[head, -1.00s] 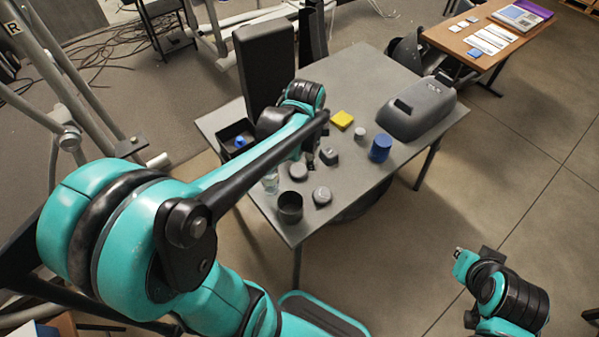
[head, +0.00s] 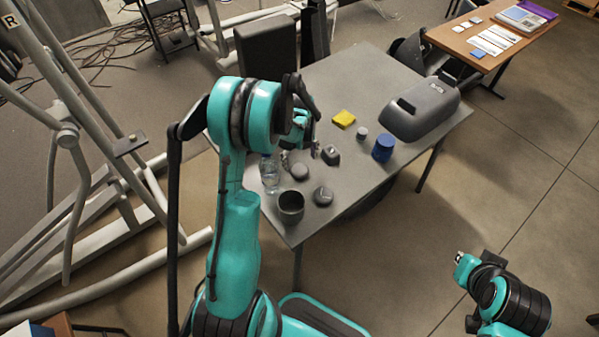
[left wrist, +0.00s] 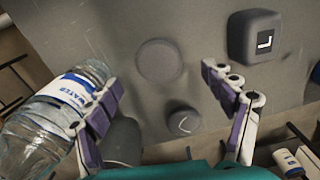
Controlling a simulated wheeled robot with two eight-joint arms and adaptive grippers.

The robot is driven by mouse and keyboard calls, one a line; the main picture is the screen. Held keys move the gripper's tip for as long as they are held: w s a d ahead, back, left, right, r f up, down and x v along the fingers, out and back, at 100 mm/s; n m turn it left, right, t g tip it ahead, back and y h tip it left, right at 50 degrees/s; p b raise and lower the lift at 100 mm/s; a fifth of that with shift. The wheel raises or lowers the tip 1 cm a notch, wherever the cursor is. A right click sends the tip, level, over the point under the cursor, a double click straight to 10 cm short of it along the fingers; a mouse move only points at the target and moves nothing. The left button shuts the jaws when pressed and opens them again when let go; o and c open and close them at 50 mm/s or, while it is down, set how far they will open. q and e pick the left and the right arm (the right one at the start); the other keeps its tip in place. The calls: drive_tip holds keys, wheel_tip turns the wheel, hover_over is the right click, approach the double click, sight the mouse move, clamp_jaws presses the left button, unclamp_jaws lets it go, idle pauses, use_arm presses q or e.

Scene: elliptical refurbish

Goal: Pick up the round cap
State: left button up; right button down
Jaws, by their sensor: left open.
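Two round grey discs lie on the grey table, either of which could be the round cap. The plain round disc (head: 299,172) also shows in the left wrist view (left wrist: 158,60). The other round disc (head: 323,196) has a light mark on top and also shows in the left wrist view (left wrist: 184,122). My left gripper (left wrist: 163,82) is open and empty above the table, its fingers to either side of the plain disc in the wrist view. In the head view my left arm partly hides it. My right gripper (head: 461,258) is low at the right, away from the table.
A water bottle (left wrist: 45,120) stands close by the left finger. A dark cup (head: 291,207) is at the near edge. A square grey piece (head: 331,155), yellow block (head: 343,119), small pale cylinder (head: 361,133), blue cylinder (head: 383,147) and grey housing (head: 421,108) share the table (head: 350,75).

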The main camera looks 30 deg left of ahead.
sight(300, 170)
use_arm(q)
wheel_tip(300, 170, down, 4)
drive_tip(key=shift+s+d+f+b, duration=0.15)
drive_tip(key=shift+f+b, duration=0.1)
drive_tip(key=shift+b, duration=0.65)
drive_tip(key=shift+r, duration=0.15)
drive_tip(key=c, duration=1)
